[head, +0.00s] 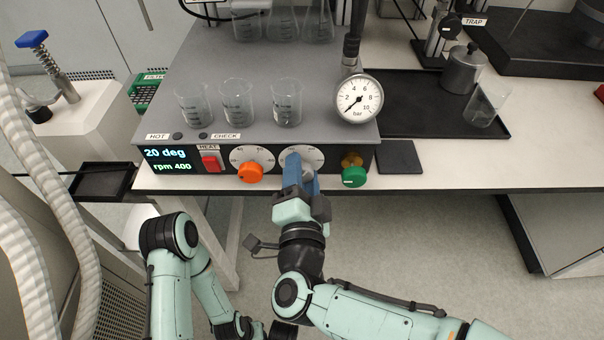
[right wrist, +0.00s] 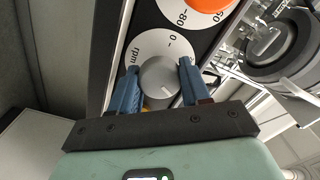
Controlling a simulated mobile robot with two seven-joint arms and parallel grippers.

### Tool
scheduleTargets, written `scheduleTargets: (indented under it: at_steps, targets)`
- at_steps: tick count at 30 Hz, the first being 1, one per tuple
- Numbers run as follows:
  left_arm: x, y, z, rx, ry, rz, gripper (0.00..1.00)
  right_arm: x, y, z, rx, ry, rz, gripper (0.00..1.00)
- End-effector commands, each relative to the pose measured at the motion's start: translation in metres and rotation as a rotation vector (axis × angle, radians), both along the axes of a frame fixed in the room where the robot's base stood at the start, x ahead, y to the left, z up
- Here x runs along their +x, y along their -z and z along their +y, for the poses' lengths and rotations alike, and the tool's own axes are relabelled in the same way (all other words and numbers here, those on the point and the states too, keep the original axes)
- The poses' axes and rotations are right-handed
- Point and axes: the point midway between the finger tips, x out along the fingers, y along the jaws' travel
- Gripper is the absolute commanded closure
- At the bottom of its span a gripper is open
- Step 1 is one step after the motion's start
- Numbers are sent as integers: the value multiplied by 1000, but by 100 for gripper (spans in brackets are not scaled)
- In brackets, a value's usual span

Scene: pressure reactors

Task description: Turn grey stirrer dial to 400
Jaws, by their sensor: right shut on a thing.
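The grey stirrer dial (right wrist: 160,82) shows in the right wrist view on a white round scale marked rpm. My right gripper (right wrist: 161,85) has its two blue fingers on opposite sides of the dial and is shut on it. In the head view my right gripper (head: 301,168) reaches up to the front panel and hides most of the dial. The display (head: 168,160) on the panel reads 20 deg and rpm 400. My left arm is low in the head view, but its gripper does not show.
Left of the grey dial is an orange knob (head: 250,173), then a red heat switch (head: 211,161). A green valve knob (head: 354,176) sits close to the right. Several glass beakers and a pressure gauge (head: 358,98) stand above. The floor in front is clear.

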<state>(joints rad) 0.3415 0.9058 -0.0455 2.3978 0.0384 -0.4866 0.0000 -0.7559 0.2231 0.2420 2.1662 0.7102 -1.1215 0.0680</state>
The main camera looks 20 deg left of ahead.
Motion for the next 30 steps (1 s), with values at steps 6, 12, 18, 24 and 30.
scheduleTargets:
  at_steps: [6,12,18,24,30]
  targets:
    - [-1,1,0,0,-1,5,57,0,-2,-1,10,2,-1,84]
    - [-1,1,0,-1,0,3,57,0,-2,-1,9,3,-2,84]
    - [-1,1,0,-1,0,3,57,0,-1,-1,8,1,-1,43]
    - [0,0,0,0,0,0,57,-3,-1,-1,6,1,0,43]
    - [10,-8,-1,2,2,-33,57,-30,-2,-9,5,-2,-1,43]
